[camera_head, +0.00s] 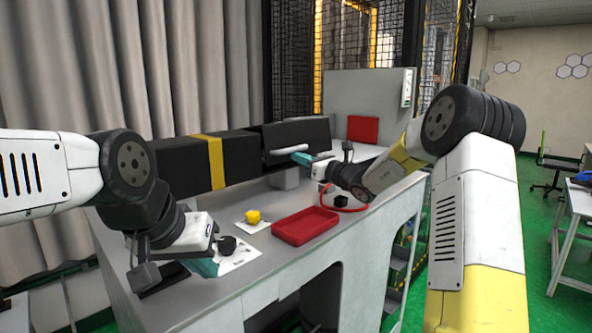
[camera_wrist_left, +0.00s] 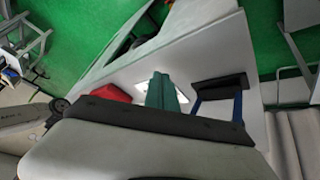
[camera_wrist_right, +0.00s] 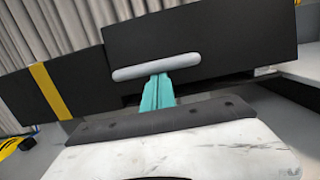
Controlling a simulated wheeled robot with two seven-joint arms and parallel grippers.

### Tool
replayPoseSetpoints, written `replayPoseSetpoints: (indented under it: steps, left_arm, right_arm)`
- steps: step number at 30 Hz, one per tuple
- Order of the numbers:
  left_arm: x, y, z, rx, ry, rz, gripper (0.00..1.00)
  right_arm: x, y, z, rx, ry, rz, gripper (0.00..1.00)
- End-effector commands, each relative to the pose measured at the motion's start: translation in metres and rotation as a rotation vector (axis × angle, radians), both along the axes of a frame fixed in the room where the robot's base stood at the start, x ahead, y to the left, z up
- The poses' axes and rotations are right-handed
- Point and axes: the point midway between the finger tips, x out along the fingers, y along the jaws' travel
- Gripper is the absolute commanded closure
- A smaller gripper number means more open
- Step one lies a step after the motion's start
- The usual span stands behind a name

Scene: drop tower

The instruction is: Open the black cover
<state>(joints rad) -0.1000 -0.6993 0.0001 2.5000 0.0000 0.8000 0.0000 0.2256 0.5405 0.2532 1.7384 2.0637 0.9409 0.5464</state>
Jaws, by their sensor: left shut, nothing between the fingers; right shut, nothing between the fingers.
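The black cover (camera_head: 312,131) is at the right end of a long black housing. A light grey bar handle (camera_head: 283,149) is on its front. My right gripper (camera_head: 301,158) is shut and empty, its teal fingertips at the handle's right part. In the right wrist view the fingertips (camera_wrist_right: 158,90) are just below the handle (camera_wrist_right: 156,67), overlapping its lower edge; I cannot tell whether they touch. The cover's panel (camera_wrist_right: 225,38) fills the upper right there. My left gripper (camera_head: 204,267) is shut and empty above the table's front left, and its fingers show in the left wrist view (camera_wrist_left: 163,92).
The grey table (camera_head: 225,300) carries a red tray (camera_head: 304,226), a yellow knob (camera_head: 253,216), a black knob (camera_head: 227,244) and a red ring (camera_head: 345,208) near my right wrist. The black housing (camera_head: 180,166) has a yellow band. A red panel (camera_head: 362,130) stands behind.

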Motion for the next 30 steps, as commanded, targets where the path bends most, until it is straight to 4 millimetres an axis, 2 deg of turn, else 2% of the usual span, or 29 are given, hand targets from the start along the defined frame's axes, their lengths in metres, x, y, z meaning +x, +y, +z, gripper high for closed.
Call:
replayPoseSetpoints:
  steps: [1, 3, 5, 8, 17, 30]
  left_arm:
    - [0.0, 0.0, 0.0, 0.0, -0.001, 0.0, 1.0]
    - [0.0, 0.0, 0.0, 0.0, -0.001, 0.0, 1.0]
    - [0.0, 0.0, 0.0, 0.0, -0.001, 0.0, 1.0]
    - [0.0, 0.0, 0.0, 0.0, -0.001, 0.0, 1.0]
    - [0.0, 0.0, 0.0, 0.0, -0.001, 0.0, 1.0]
    - [0.0, 0.0, 0.0, 0.0, -0.001, 0.0, 1.0]
  right_arm:
    - [-0.001, 0.0, 0.015, -0.044, 0.024, -0.003, 1.0]
    - [-0.002, 0.0, 0.024, -0.11, 0.088, -0.002, 1.0]
    - [-0.002, -0.001, 0.027, -0.107, 0.1, 0.0, 1.0]
    - [-0.003, -0.003, 0.042, -0.103, 0.098, 0.001, 1.0]
    - [-0.004, -0.003, 0.105, -0.103, 0.095, 0.001, 1.0]
    - [0.015, 0.017, 0.189, -0.102, 0.096, 0.003, 1.0]
